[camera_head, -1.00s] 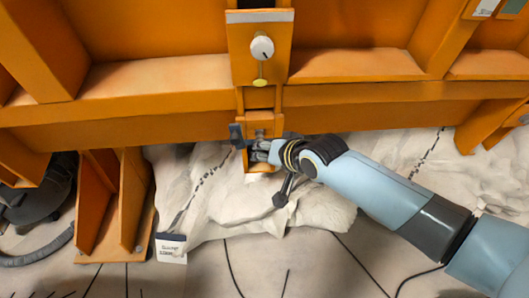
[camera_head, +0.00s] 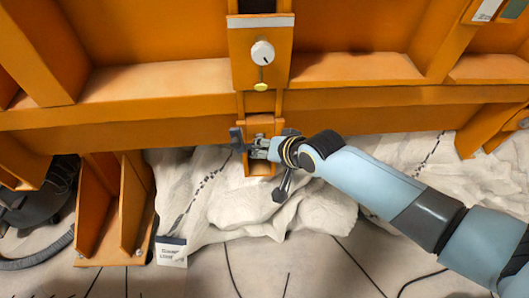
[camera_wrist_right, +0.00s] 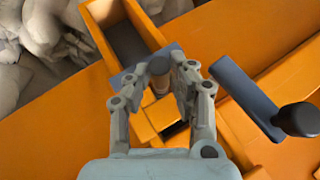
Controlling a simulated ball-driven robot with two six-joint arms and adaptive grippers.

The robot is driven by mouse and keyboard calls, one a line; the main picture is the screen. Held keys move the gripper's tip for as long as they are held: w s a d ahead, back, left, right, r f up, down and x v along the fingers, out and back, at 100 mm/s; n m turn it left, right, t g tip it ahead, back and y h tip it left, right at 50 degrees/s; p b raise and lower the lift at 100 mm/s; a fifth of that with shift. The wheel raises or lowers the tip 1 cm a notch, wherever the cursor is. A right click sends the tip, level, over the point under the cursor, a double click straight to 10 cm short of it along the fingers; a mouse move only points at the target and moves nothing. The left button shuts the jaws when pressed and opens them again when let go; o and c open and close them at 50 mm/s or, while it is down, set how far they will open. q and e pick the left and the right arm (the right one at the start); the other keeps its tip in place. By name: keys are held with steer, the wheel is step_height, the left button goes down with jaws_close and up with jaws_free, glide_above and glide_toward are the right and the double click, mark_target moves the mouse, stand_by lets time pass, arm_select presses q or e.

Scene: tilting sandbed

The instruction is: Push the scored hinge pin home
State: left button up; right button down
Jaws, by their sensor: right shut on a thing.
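My right gripper (camera_head: 258,146) is at the small orange bracket (camera_head: 258,171) under the orange beam. In the wrist view the right gripper's two fingers (camera_wrist_right: 172,82) are closed around a short pin (camera_wrist_right: 159,66) with a dark round head and a brownish shank. The pin stands over the orange bracket, with a blue-grey plate (camera_wrist_right: 126,78) behind it. The plate also shows in the head view (camera_head: 236,138), left of the fingers. Scoring on the pin and its depth in the hole cannot be made out. My left gripper is not in view.
The orange beam (camera_head: 180,120) runs across above the bracket, with a white knob (camera_head: 262,52) on its upright. A blue-grey bar (camera_wrist_right: 245,100) with a dark knob (camera_wrist_right: 299,119) is right of the fingers. Pale rumpled fabric-like bed (camera_head: 215,210) lies below.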

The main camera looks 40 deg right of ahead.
steer(key=shift+w+d+r, duration=0.1)
steer(key=shift+w, duration=0.15)
steer(key=shift+w+d, duration=0.2)
steer(key=shift+w, duration=0.05)
steer(key=c, duration=0.6)
jaws_free()
steer(key=shift+s+a, duration=0.1)
steer(key=s+a+f+p, duration=0.1)
steer(key=s+a+p, duration=0.2)
steer(key=s, duration=0.3)
steer(key=shift+s+a+f+p, duration=0.2)
steer(key=shift+s+a+p, duration=0.1)
steer(key=shift+a, duration=0.2)
